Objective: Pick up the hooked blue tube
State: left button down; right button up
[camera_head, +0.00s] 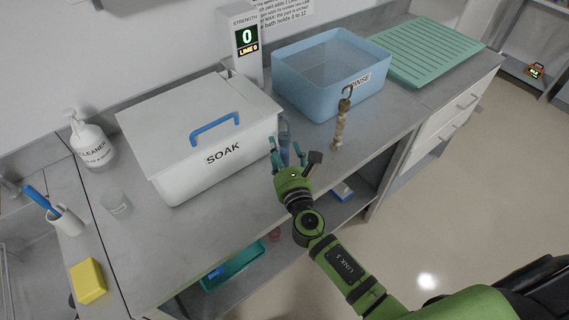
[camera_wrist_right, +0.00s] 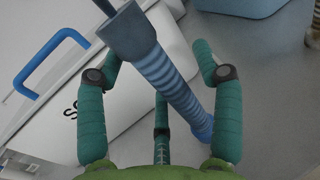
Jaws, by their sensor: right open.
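The blue tube (camera_head: 285,132) is upright beside the right end of the white SOAK box and is partly hidden by my right gripper in the head view. In the right wrist view it is a ribbed blue tube (camera_wrist_right: 168,80) with a wide grey-blue collar at its upper end and a dark thin rod above that. Its hook is not clearly visible. My right gripper (camera_head: 293,156) is open. In the right wrist view its teal fingers (camera_wrist_right: 155,60) are spread on either side of the tube. Contact cannot be told. My left gripper is not in view.
The white SOAK box (camera_head: 185,165) with a blue handle stands left of the tube. A tan tube (camera_head: 339,128) with a metal hook stands to the right, before the blue RINSE basin (camera_head: 292,80). A green ribbed mat (camera_head: 425,50) lies farther right. A counter edge and lower shelf are in front.

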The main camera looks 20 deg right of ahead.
aim_at(284, 143)
grip_shut()
jog(key=shift+r, duration=0.15)
jog(key=shift+r+p, duration=0.3)
jog(key=shift+r, duration=0.05)
notch_tip(284, 143, up, 4)
jog(key=shift+s+r+p, duration=0.1)
jog(key=shift+p, duration=1.1)
jog(key=s+d+r, duration=0.5)
jog(key=s+r, duration=0.1)
jog(key=s, duration=0.4)
jog(key=shift+d+p, duration=0.35)
jog(key=shift+d, duration=0.05)
